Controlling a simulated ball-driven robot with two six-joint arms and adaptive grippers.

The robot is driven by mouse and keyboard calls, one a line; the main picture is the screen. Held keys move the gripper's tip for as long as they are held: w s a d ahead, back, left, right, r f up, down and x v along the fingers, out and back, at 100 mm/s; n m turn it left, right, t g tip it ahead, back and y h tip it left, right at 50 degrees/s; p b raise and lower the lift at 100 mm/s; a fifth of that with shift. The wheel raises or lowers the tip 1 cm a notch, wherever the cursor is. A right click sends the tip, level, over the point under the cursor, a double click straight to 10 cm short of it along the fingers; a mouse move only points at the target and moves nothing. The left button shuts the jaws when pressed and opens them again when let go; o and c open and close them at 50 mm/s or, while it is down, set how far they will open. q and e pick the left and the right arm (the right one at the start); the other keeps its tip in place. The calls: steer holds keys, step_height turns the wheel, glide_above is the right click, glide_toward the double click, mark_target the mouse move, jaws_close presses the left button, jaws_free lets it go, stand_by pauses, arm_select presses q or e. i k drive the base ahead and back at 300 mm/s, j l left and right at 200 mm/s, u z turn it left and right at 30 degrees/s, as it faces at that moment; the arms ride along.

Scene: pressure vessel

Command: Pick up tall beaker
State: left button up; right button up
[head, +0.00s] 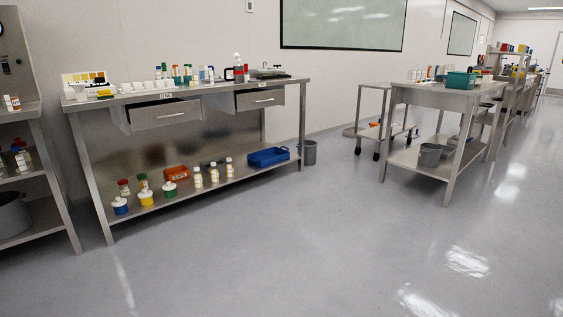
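I cannot make out a tall beaker for certain; the glassware is too small and far off to tell apart. A steel workbench (190,92) on the left carries small white vessels, coloured bottles and a dark-handled vessel (240,73). A second steel table (440,97) on the right carries a teal bin (461,80) and several small bottles (430,73). Neither of my grippers is in view.
The left bench has two drawers (165,117) pulled partly open. Its lower shelf holds jars, white bottles, an orange box (177,173) and a blue tray (268,156). A grey waste bin (309,153) stands beside it. The floor (300,240) in front is clear.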

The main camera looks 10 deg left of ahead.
mark_target(209, 75)
steer(key=i+j+u, duration=0.4)
steer(key=i, duration=0.4)
steer(key=i+u, duration=0.45)
steer(key=i, duration=0.4)
